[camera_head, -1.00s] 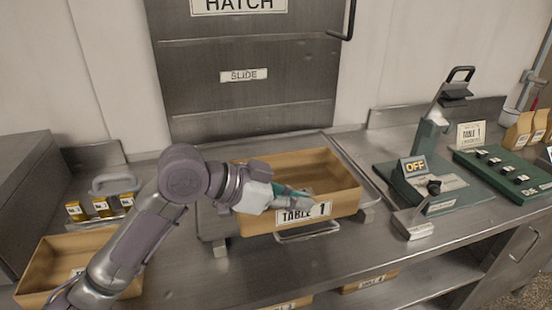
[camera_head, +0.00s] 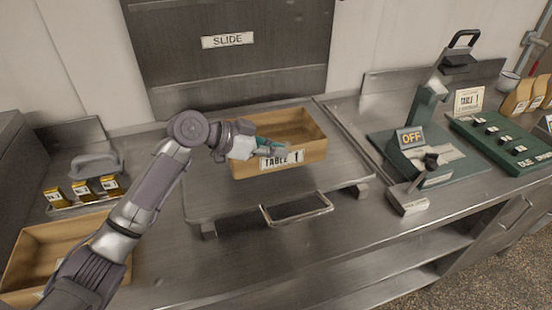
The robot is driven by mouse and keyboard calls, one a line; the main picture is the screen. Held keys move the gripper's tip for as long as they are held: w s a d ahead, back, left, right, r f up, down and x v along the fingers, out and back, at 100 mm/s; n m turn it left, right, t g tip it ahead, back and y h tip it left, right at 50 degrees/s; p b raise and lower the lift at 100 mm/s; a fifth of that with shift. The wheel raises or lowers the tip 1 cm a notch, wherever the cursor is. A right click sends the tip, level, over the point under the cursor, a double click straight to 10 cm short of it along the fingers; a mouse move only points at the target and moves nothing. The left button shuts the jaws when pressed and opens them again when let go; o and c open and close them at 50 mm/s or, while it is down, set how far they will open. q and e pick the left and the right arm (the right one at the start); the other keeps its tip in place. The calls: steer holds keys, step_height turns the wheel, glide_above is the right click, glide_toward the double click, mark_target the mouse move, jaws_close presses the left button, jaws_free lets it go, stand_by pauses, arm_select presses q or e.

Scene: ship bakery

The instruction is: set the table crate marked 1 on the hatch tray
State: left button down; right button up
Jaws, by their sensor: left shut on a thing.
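The tan crate marked TABLE 1 (camera_head: 309,154) is over the back half of the metal hatch tray (camera_head: 225,202), below the hatch door. It looks level, and I cannot tell for sure whether its base touches the tray. My left gripper (camera_head: 268,149) is shut on the crate's front wall, beside the label, and hides part of that wall. The crate looks empty inside as far as I can see. The tray's front half is bare, with its handle (camera_head: 297,208) toward me. My right gripper is out of view.
Another tan crate (camera_head: 40,245) stands at the left, below several small labelled golden packs (camera_head: 82,188). A green device with an OFF sign (camera_head: 411,137) stands right of the tray. A green panel with knobs (camera_head: 500,138), a TABLE 1 card (camera_head: 468,101) and paper bags are farther right.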

mark_target(271, 162)
arm_select(q)
steer(key=shift+w+f, duration=0.15)
steer(key=shift+w, duration=0.05)
step_height(271, 162, down, 4)
steer(key=shift+r+p, duration=0.1)
steer(key=shift+p, duration=0.5)
steer(key=c, duration=1.3)
jaws_free()
steer(key=shift+a, duration=0.1)
steer(key=b+v, duration=0.2)
steer(key=v, duration=0.9)
steer(key=shift+s+a+r, duration=0.15)
steer(key=shift+s+a, duration=0.1)
steer(key=shift+a, duration=0.15)
